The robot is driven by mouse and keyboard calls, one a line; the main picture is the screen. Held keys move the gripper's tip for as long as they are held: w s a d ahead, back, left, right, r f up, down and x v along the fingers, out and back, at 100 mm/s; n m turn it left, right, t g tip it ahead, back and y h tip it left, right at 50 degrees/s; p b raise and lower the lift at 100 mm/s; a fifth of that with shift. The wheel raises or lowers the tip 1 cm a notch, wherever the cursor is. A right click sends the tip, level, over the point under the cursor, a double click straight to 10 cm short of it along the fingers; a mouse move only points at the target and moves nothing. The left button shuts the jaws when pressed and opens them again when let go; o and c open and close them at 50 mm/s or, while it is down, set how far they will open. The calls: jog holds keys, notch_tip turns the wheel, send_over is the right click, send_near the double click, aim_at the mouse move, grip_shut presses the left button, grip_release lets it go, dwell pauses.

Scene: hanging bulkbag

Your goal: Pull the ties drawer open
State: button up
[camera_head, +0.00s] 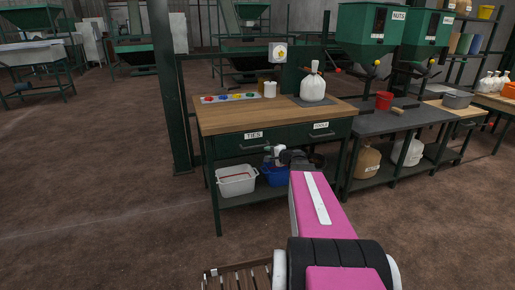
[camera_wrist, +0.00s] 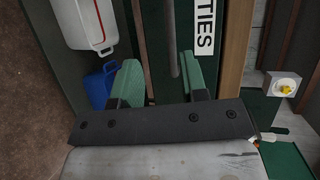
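The ties drawer (camera_head: 230,144) is the green left front under the wooden tabletop, with a white TIES label, and looks shut. Its label (camera_wrist: 205,28) appears sideways in the wrist view. The drawer's grey bar handle (camera_wrist: 170,38) runs between my gripper's two green fingers in the wrist view, with gaps on both sides. My gripper (camera_wrist: 158,72) is open, and I see no contact with the handle. In the head view my gripper (camera_head: 272,153) is in front of the drawer's right end, partly hidden by my pink arm.
The tools drawer (camera_head: 319,132) is on the right. The wooden tabletop (camera_head: 240,118) carries colored pieces and a white bag (camera_head: 313,85). A white bin (camera_head: 237,181) and a blue bin (camera_head: 275,175) stand on the shelf below.

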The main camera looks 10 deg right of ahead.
aim_at(259, 146)
jog(key=shift+m+t, duration=0.4)
jog(key=shift+m, duration=0.1)
jog(key=x, duration=0.3)
jog(key=d+x, duration=0.1)
jog(key=x, duration=0.3)
jog(key=w+x, duration=0.1)
jog(key=x, duration=0.2)
jog(key=shift+w+d+r, duration=0.15)
jog(key=shift+w+r, duration=0.05)
jog(key=shift+w, duration=0.05)
grip_shut()
